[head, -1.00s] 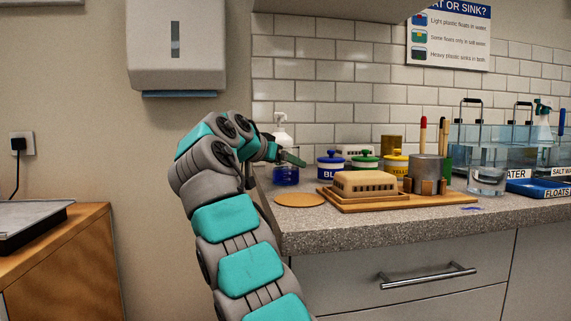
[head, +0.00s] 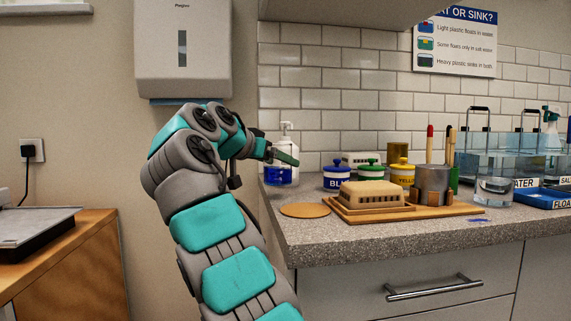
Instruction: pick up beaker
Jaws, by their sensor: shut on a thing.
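A small clear beaker with blue liquid (head: 277,177) is at the back left end of the counter, in front of a white pump bottle (head: 288,140). My gripper (head: 281,158) is at the top of this beaker, shut on it. Its fingers are small in the head view, and my wrist hides part of the grip. I cannot tell whether the beaker's base is clear of the counter. A second clear glass vessel (head: 493,191) stands farther right on the counter.
A round tan mat (head: 305,211) lies near the counter's left edge. Right of it, a wooden board (head: 440,213) carries a tan block and a grey pot of sticks. Blue (head: 337,181), green and yellow lidded jars stand behind. Water tanks and blue trays are at right.

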